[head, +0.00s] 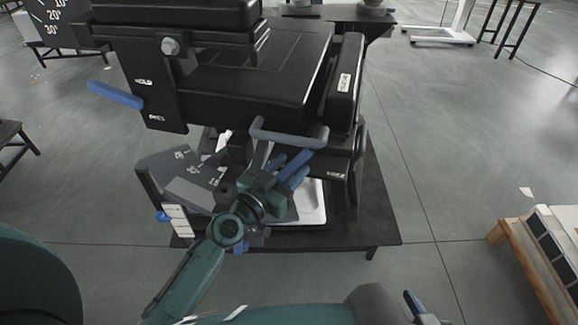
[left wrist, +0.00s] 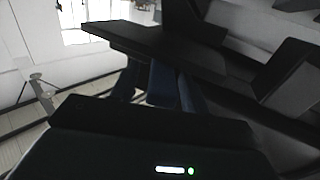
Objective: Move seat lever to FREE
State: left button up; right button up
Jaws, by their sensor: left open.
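A blue lever (head: 115,95) sticks out to the left from a black side plate (head: 160,100) under the black seat (head: 255,70). The plate carries an upper label that looks like HOLD and a lower label too small to read surely. My left gripper (head: 296,167) is open, low in front of the seat, right of and apart from the blue lever. It is just below a grey bar handle (head: 290,135); contact cannot be told. Its blue fingers show in the left wrist view (left wrist: 158,88) under a dark plate edge. My right gripper (head: 415,303) shows only partly at the bottom edge.
A tilted angle-scale plate (head: 180,170) and a pale tray (head: 312,205) are near my left gripper on a dark platform (head: 383,220). A wooden-sided bench (head: 530,265) stands at the right. The floor between is clear.

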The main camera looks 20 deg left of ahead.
pick_arm(q)
jog(key=shift+w, duration=0.1)
jog(key=shift+c, duration=0.4)
grip_shut()
